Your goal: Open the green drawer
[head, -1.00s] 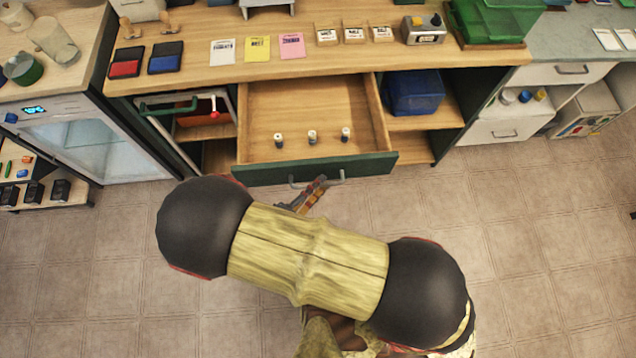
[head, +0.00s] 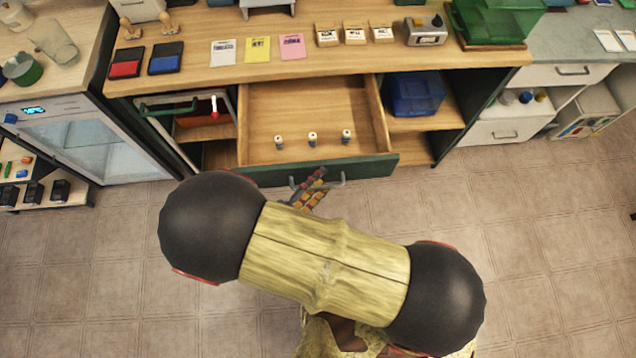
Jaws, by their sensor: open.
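The green drawer (head: 370,172) is pulled out from under the wooden bench, its wooden inside showing. Several small items are not in it; three small white-capped vials (head: 312,139) stand in a row near its front. A grey bar handle (head: 338,181) is on the green front. My gripper (head: 312,184) is at the handle, in front of the drawer face. Its fingers are open, partly hidden behind my arm, and I cannot tell whether they touch the handle.
The bench top (head: 200,80) holds red and blue pads, cards, small boxes and a green crate (head: 495,22). A blue bin (head: 415,92) sits on the shelf right of the drawer. A glass-door fridge (head: 85,140) stands left.

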